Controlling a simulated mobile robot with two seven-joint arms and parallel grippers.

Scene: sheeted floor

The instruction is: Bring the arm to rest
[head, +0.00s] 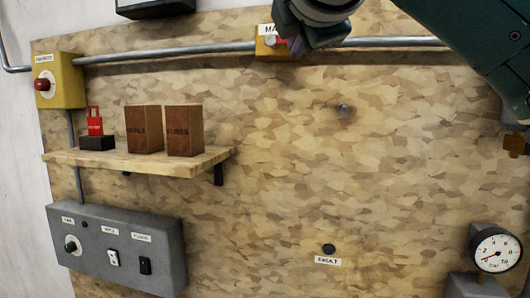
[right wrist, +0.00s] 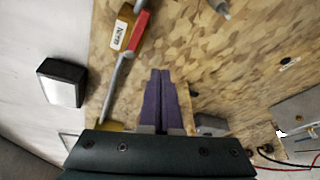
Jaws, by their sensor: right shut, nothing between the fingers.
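My right arm reaches in from the upper right of the head view. Its dark right gripper (head: 297,46) is at the top, in front of a yellow box (head: 262,48) with a partly hidden label, and covers part of it. In the right wrist view the two purple fingers of the right gripper (right wrist: 160,74) are pressed together with nothing between them. There the yellow box (right wrist: 126,12) with its white label and red lever (right wrist: 139,32) is above and left of the fingertips, apart from them. My left gripper is not in view.
Below is a grey switch box (head: 110,250). A yellow box with a red button (head: 42,85), a conduit (head: 170,52) and a gauge (head: 495,250) are also mounted here. The board's middle is largely clear.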

